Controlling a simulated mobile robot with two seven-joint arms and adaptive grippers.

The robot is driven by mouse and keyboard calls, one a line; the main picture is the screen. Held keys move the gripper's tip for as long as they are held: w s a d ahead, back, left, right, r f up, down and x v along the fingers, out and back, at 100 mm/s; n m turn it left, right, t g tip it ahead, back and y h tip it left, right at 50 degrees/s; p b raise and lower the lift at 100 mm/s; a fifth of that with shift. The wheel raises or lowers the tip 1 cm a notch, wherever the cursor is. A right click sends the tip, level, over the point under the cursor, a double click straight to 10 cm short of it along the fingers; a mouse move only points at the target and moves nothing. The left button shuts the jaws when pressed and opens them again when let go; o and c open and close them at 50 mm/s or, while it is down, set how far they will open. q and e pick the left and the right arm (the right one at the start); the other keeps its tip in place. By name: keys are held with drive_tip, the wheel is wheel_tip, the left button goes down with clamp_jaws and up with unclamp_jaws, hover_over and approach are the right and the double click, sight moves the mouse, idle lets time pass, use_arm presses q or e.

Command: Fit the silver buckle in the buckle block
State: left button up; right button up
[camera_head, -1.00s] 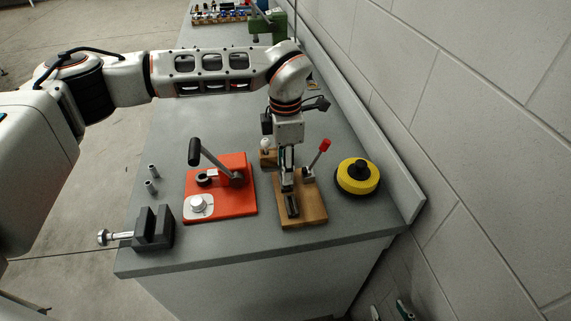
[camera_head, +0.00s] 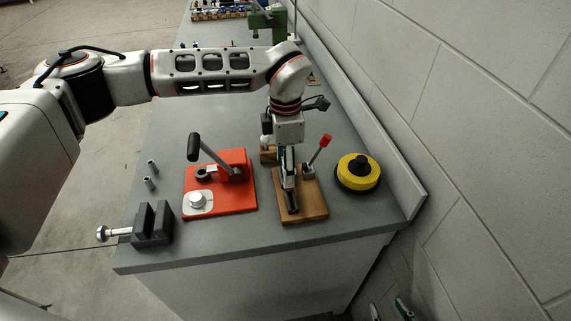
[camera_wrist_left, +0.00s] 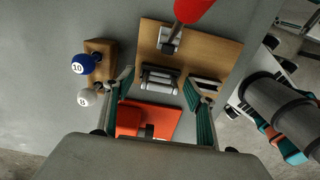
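A wooden base (camera_head: 314,207) with a red-handled lever (camera_head: 326,141) stands on the bench, apparently the buckle block. A silver ribbed piece (camera_wrist_left: 159,79), apparently the buckle, lies over the wood between the fingers of my left gripper (camera_wrist_left: 164,92) in the left wrist view. The fingers stand apart, with visible gaps on either side of it. In the head view, my left gripper (camera_head: 288,180) points down over this base and partly hides it. A dark slotted part (camera_head: 291,202) shows at its near end. My right gripper (camera_head: 390,309) shows only as separated fingertips at the bottom edge.
A red-orange plate (camera_head: 238,203) with a black-handled lever stands left of the wooden base. A dark vise (camera_head: 153,224) is at the front left. A yellow-black round object (camera_head: 358,174) stands right. A wooden ball holder (camera_wrist_left: 99,58) is behind. The wall bounds the right.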

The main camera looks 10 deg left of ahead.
use_arm(q)
wheel_tip(320, 180, up, 12)
idle(0.6)
